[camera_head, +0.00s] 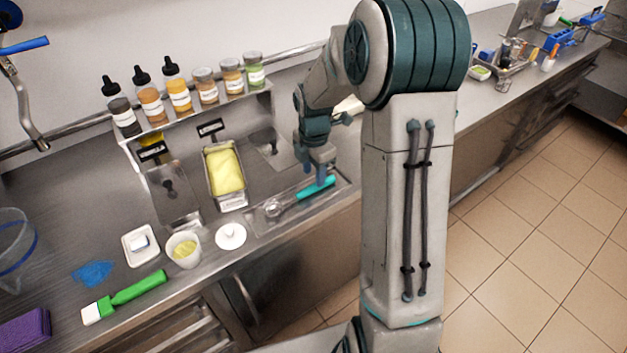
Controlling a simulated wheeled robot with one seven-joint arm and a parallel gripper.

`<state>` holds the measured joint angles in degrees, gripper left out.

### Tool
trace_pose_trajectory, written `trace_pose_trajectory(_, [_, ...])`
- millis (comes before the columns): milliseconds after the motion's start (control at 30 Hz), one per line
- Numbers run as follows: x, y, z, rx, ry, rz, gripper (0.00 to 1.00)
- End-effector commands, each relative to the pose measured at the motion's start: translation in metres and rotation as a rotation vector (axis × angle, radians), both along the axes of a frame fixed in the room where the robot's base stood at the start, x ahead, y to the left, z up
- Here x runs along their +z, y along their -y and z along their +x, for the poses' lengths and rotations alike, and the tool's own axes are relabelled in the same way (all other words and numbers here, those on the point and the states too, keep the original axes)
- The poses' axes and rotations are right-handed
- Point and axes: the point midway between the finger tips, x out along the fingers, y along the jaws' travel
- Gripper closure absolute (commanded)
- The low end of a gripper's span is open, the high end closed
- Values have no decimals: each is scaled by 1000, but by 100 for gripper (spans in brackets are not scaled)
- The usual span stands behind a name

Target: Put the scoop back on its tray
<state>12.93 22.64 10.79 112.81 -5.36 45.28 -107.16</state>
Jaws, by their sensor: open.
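The scoop (273,207) has a metal head and a teal handle (318,187). It lies along a shallow metal tray (263,228) at the front edge of the counter, right of the round white lid. My gripper (322,181) is right over the teal handle, pointing down, with its fingertips at the handle. The jaws are open. The fingers are small here, and I cannot tell whether they touch the handle. The scoop appears to rest on the tray.
A pan of yellow ice cream (225,172) stands left of my gripper. Several bottles and jars stand on the back shelf (205,118).

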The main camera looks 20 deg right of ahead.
Motion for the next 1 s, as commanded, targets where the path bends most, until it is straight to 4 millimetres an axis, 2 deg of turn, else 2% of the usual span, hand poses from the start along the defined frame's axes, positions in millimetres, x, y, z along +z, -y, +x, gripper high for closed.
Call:
trace_pose_trajectory(100, [28,1,1,-2,6,0,58])
trace_pose_trajectory(300, [64,1,1,0,4,0,58])
trace_pose_trajectory(567, [86,-1,-6,-46,8,-5,58])
trace_pose_trajectory(667, [99,-5,-21,-171,30,-16,58])
trace_pose_trajectory(767, [113,-11,-45,-370,66,-22,58])
trace_pose_trajectory(1000, [139,-21,-114,-929,160,21,58])
